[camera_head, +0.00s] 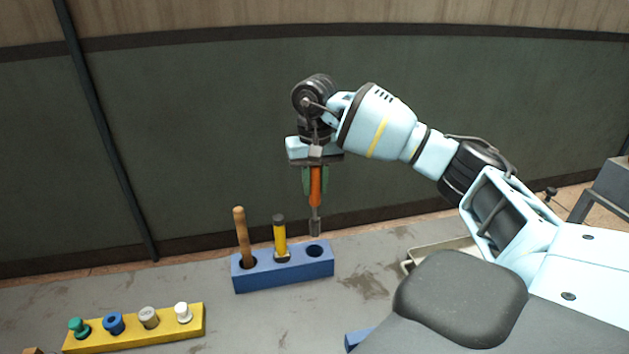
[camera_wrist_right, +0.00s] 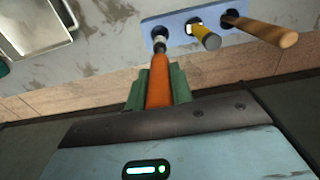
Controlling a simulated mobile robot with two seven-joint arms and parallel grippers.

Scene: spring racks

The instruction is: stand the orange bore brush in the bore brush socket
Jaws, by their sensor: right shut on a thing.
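The orange bore brush (camera_head: 316,188) hangs upright, brush end down, in my right gripper (camera_head: 314,182), which is shut on its orange handle. The blue rack (camera_head: 285,274) stands below on the table. Its right-hand socket (camera_head: 314,250) is empty in the head view. The brush tip is above this socket and apart from it. In the right wrist view the orange handle (camera_wrist_right: 159,82) sits between the green fingers, and the brush end reaches toward the blue rack (camera_wrist_right: 172,22), covering one socket. My left gripper is not in view.
A wooden-handled tool (camera_head: 242,235) and a yellow-handled tool (camera_head: 280,238) stand in the rack's other sockets. A yellow rack (camera_head: 135,338) with several coloured pegs is at the front left. A metal tray (camera_head: 412,262) lies to the right, partly hidden by my arm.

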